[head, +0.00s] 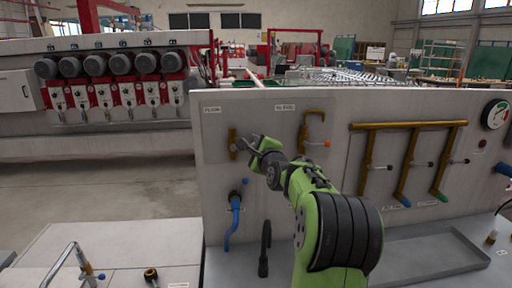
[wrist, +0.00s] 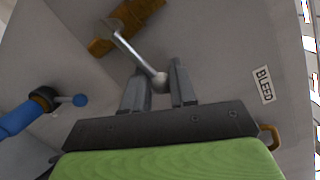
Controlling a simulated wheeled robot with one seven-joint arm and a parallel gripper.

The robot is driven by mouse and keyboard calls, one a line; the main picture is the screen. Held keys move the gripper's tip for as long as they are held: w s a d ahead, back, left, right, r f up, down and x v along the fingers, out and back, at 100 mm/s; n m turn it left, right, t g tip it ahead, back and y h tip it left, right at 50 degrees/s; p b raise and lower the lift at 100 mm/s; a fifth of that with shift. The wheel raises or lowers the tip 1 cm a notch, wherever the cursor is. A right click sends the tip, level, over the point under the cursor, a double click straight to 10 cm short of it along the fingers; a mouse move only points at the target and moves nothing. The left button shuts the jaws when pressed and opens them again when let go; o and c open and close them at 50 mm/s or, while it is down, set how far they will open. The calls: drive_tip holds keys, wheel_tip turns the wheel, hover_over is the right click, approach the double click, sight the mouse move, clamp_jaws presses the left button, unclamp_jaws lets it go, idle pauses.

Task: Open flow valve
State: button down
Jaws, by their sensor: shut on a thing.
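A brass valve (head: 232,144) is mounted on the upright light-grey panel (head: 270,215), below a small label at the panel's upper left. The wrist view shows the brass valve body (wrist: 128,24) with a slim metal lever (wrist: 132,50) ending in a rounded grey knob (wrist: 160,80). My gripper (head: 250,146) is at the lever's end. In the wrist view my gripper (wrist: 162,84) has its two fingers on either side of the knob, shut on it. The label's text is too small to read surely.
A blue hose fitting (head: 235,208) with a blue-knobbed lever sits below the valve. A bent brass pipe (head: 318,122) with an orange-tipped lever is to the right. Several more brass pipes with levers and a gauge (head: 495,114) stand farther right. A black spout (head: 264,250) rises below.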

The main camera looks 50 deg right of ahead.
drive_tip(key=r+n, duration=0.2)
drive_tip(key=n, duration=0.1)
drive_tip(key=w+a+r+n+g+p, duration=0.1)
drive_tip(key=r+n, duration=0.1)
drive_tip(key=shift+a, duration=0.1)
drive_tip(key=n, duration=0.1)
drive_tip(key=a+r+n, duration=0.1)
drive_tip(key=w+n+g, duration=0.1)
drive_tip(key=n, duration=0.1)
drive_tip(key=shift+w+a+r, duration=0.1)
drive_tip(key=shift+a+r, duration=0.15)
drive_tip(key=shift+r, duration=0.05)
drive_tip(key=a+n, duration=0.1)
drive_tip(key=w+n+h, duration=0.1)
drive_tip(key=n, duration=0.1)
drive_tip(key=shift+w+a+r+g, duration=0.2)
drive_tip(key=shift+a+r+g, duration=0.1)
drive_tip(key=shift+a+r, duration=0.05)
drive_tip(key=shift+w+a+n+g, duration=0.15)
drive_tip(key=shift+w+a+n, duration=0.1)
drive_tip(key=shift+n, duration=0.3)
drive_tip(key=shift+w+a+n+g, duration=0.15)
drive_tip(key=shift+a+n, duration=0.05)
drive_tip(key=shift+n, duration=0.35)
drive_tip(key=shift+f+h, duration=0.15)
drive_tip(key=shift+h, duration=0.15)
drive_tip(key=shift+w, duration=0.1)
drive_tip(key=c, duration=1)
unclamp_jaws()
drive_tip(key=shift+a, duration=0.2)
